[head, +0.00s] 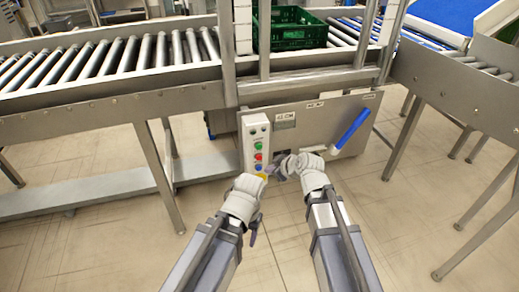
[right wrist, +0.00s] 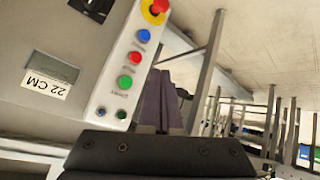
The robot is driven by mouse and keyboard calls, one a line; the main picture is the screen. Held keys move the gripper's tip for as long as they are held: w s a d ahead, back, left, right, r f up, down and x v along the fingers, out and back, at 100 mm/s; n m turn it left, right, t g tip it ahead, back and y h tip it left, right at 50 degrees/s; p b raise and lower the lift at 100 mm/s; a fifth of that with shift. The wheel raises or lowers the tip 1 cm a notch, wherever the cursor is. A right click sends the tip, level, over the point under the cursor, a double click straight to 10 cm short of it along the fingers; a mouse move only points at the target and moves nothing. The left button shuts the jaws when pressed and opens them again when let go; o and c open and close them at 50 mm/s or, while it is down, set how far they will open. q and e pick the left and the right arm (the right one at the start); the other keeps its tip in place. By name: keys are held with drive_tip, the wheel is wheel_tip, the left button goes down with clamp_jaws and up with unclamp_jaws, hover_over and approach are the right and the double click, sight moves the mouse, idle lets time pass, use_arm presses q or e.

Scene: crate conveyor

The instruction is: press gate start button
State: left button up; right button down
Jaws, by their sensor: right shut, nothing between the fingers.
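The grey control box (head: 254,130) hangs below the conveyor, with a column of buttons on its front. The green button (head: 258,146) is at the top of the column, with red (head: 258,157) and blue (head: 259,168) below it. The right wrist view shows the green button (right wrist: 125,82) clear and uncovered. My right gripper (head: 275,169) is shut and empty, just right of the lower buttons; its dark fingers (right wrist: 160,80) appear beside the panel, apart from the green button.
A red-and-yellow emergency stop (right wrist: 155,8) sits at the end of the button column. A blue handle (head: 352,129) sticks out on the right. A green crate (head: 291,34) stands on the roller conveyor (head: 110,58) behind the gate posts. Metal legs flank the open floor.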

sight(259, 147)
drive_tip(key=shift+w+a, duration=0.1)
drive_tip(key=shift+w, duration=0.1)
drive_tip(key=w+a, duration=0.2)
drive_tip(key=w, duration=0.6)
drive_tip(key=shift+a, duration=0.3)
drive_tip(key=shift+w, duration=0.1)
idle(1.7)
drive_tip(key=shift+w+a, duration=0.15)
drive_tip(key=shift+w, duration=0.15)
